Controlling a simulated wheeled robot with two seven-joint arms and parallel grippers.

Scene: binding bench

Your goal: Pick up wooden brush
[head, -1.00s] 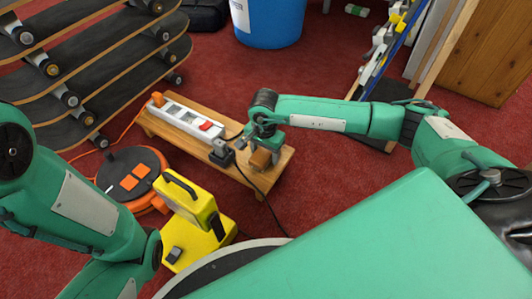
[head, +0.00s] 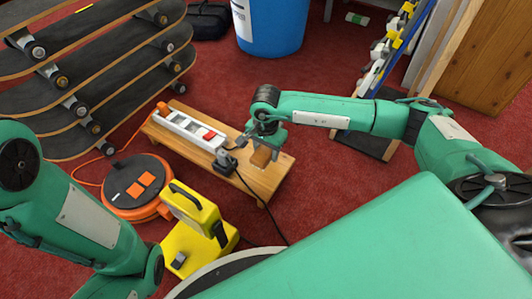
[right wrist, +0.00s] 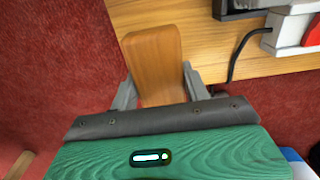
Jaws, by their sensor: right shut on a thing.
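The wooden brush (head: 262,157) is a small brown block over the right end of the low wooden bench (head: 250,184). In the right wrist view the brush (right wrist: 153,58) is a smooth, rounded wooden piece between the two grey fingers. My right gripper (head: 266,144) is shut on the brush, with a finger at each side of it; it also shows in the right wrist view (right wrist: 158,88). The brush's underside is hidden, and I cannot tell how far it is off the bench. My left arm shows at the left, but its gripper is not in view.
A white power strip (head: 190,131) with a red switch and a black plug (head: 225,163) lies left of the brush. An orange cable reel (head: 135,185) and a yellow lamp (head: 195,212) stand on the red floor. A blue bucket (head: 270,30) is behind; skateboards (head: 100,70) are racked at left.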

